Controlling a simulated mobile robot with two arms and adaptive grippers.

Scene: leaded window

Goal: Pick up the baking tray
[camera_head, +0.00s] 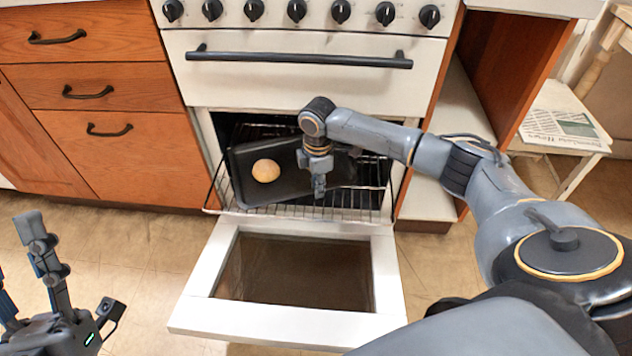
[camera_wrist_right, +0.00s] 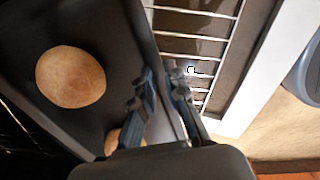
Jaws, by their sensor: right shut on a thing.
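The dark baking tray (camera_head: 283,182) lies tilted in the picture on the pulled-out oven rack (camera_head: 345,203), with a round bun (camera_head: 266,170) on it. My right gripper (camera_head: 319,188) reaches down at the tray's right part. In the right wrist view my right gripper (camera_wrist_right: 162,82) has its fingers either side of the tray's rim (camera_wrist_right: 150,50) and is shut on it. That view shows the bun (camera_wrist_right: 71,77) and part of a second one (camera_wrist_right: 113,141), mostly hidden by the gripper. My left gripper (camera_head: 25,262) is at the lower left, empty, its fingers apart, partly cut off by the picture's edge.
The oven door (camera_head: 290,325) hangs open below the rack. The oven handle (camera_head: 300,58) and knobs are above the opening. Wooden drawers (camera_head: 85,90) stand on the left. A shelf (camera_head: 435,190) and a small table with a newspaper (camera_head: 560,130) are on the right.

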